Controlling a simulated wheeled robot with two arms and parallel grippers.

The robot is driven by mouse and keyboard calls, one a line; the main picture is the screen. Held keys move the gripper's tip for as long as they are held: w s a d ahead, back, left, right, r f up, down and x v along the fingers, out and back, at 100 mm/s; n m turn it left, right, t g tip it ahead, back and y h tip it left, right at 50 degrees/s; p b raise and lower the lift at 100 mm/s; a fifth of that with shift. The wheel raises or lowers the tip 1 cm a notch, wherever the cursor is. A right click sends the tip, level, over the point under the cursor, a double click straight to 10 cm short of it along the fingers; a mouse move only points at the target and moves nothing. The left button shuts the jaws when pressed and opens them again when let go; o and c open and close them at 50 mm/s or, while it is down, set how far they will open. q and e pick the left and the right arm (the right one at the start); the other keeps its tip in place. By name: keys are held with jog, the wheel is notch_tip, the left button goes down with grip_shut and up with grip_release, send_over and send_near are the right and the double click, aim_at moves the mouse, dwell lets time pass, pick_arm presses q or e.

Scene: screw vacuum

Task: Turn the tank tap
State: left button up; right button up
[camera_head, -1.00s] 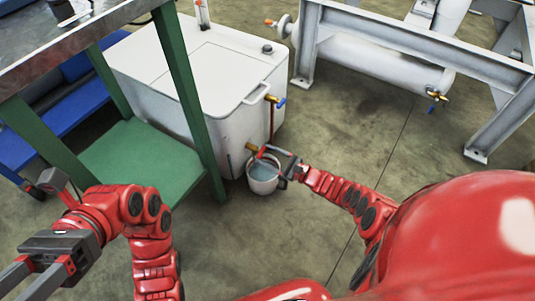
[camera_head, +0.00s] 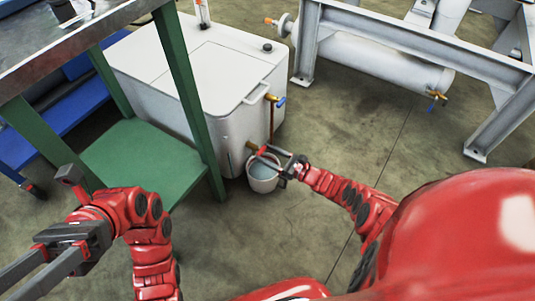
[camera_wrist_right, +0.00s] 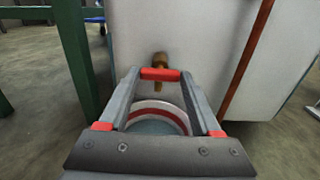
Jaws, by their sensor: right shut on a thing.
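The white tank (camera_head: 232,120) stands at centre with a brass tap (camera_head: 251,146) low on its front side; the tap also shows in the right wrist view (camera_wrist_right: 159,60). The tap has a red handle (camera_wrist_right: 160,74) lying crosswise. My right gripper (camera_head: 264,152) is at the tap, its fingertips on either side of the red handle, shut on it. A pale bucket (camera_head: 262,185) holding water stands under the tap, partly hidden by the gripper. My left gripper (camera_head: 22,277) is at the lower left, fingers apart and empty, far from the tap, with the tips near the picture's edge.
A second, blue-handled valve (camera_head: 280,101) sits higher beside the tank on a reddish pipe (camera_head: 271,125). A green-framed table (camera_head: 150,160) stands close at left. A grey metal frame (camera_head: 420,45) with a white cylinder is at back right. The floor right of the bucket is clear.

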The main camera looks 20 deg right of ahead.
jog(key=o, duration=1.4)
